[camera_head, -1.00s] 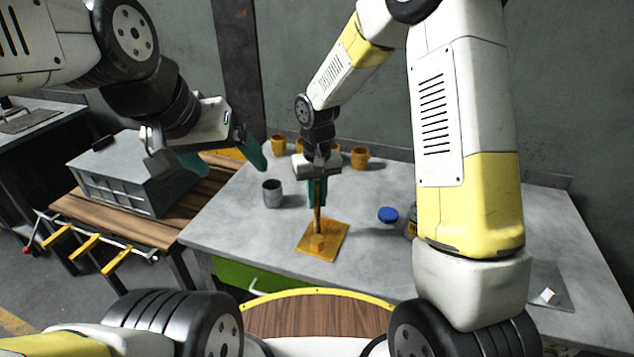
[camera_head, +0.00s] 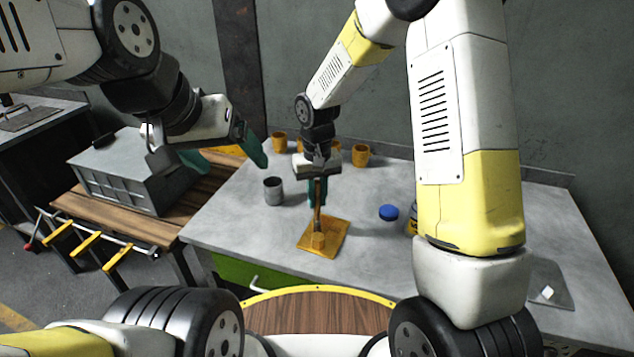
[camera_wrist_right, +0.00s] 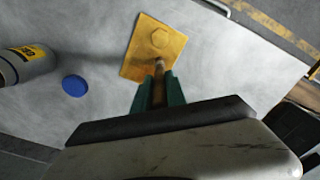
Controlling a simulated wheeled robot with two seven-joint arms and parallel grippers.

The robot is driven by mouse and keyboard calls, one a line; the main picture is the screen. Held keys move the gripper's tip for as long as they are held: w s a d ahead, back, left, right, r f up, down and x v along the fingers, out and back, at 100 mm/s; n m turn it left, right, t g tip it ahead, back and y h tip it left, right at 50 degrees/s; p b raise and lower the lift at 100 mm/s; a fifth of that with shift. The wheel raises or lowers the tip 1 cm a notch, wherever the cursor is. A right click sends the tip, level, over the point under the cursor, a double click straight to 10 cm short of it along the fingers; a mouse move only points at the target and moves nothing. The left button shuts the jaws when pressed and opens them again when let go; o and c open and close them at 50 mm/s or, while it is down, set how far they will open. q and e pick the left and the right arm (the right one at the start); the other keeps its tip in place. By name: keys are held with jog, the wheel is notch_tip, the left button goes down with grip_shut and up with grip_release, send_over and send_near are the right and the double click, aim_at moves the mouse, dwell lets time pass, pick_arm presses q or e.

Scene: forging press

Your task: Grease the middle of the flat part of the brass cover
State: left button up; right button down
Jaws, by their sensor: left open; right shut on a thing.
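My right gripper (camera_head: 318,195) is above the plate, shut on a brush (camera_head: 318,220) with a brown handle that points down. The brush's lower end overlaps the boss in the head view; I cannot tell if it touches. In the right wrist view the brush (camera_wrist_right: 159,70) hides part of the plate. My left gripper (camera_head: 226,156) is open and empty, left of the table's middle.
A grey metal can (camera_head: 273,192) stands left of the plate. A blue lid (camera_head: 388,212) lies to the right, beside a labelled container (camera_wrist_right: 25,62). Several orange cups (camera_head: 360,155) stand at the back. A grey crate (camera_head: 125,175) sits on the wooden bench.

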jog(key=shift+w+d, duration=0.3)
jog(key=shift+w, duration=0.3)
jog(key=shift+s+a+f, duration=0.1)
jog(key=shift+s+a, duration=0.1)
jog(key=shift+s, duration=0.25)
jog(key=shift+s+a+f, duration=0.1)
jog(key=shift+s+a, duration=0.05)
jog(key=shift+s, duration=0.25)
jog(key=shift+w, duration=0.1)
jog(key=shift+w+d+r, duration=0.1)
jog(key=shift+w+d, duration=0.25)
jog(key=shift+w, duration=0.4)
jog(key=shift+s+a+r, duration=0.1)
jog(key=shift+s+a, duration=0.25)
jog(key=shift+s, duration=0.45)
jog(key=shift+w, duration=0.15)
